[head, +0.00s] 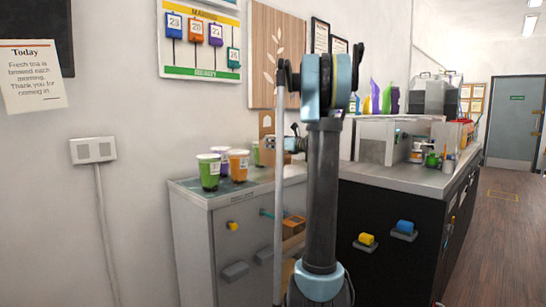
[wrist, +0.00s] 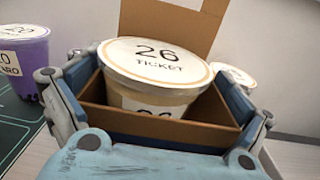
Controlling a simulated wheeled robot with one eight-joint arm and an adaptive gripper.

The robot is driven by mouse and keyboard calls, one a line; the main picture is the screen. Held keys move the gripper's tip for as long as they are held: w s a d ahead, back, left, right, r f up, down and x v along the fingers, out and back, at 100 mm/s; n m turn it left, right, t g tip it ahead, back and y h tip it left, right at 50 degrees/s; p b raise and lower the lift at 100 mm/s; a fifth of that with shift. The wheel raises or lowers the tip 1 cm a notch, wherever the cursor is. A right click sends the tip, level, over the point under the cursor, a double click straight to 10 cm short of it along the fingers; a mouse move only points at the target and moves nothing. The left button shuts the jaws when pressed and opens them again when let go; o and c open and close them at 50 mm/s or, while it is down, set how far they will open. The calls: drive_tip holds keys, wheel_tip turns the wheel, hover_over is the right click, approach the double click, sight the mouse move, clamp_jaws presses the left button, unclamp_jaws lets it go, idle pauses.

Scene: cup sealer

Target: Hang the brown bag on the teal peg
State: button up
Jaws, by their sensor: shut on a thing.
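The brown bag (wrist: 190,122) is an open box-like carrier with a tall back panel, and a cup marked 26 TICKET (wrist: 155,60) stands in it. My gripper (wrist: 165,92) is shut on the bag, with one finger along each side. In the head view, my gripper (head: 290,144) is above the counter, mostly behind my arm, and the bag's back panel (head: 267,124) rises past it. The teal peg (head: 267,212) sticks out from the grey cabinet's front, below my gripper. My arm hides part of this area.
Green (head: 209,172) and orange (head: 238,165) cups stand on the grey counter (head: 226,194), with a purple cup (wrist: 24,68) behind. A yellow peg (head: 232,226) is left of the teal one.

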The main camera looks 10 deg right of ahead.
sight(275, 151)
drive_tip(key=shift+f, duration=2)
drive_tip(key=shift+f, duration=0.15)
drive_tip(key=o, duration=0.7)
drive_tip(key=shift+o, duration=0.2)
drive_tip(key=shift+f, duration=0.1)
drive_tip(key=v, duration=1.7)
drive_tip(key=shift+s+d, duration=0.15)
drive_tip(key=shift+s, duration=0.05)
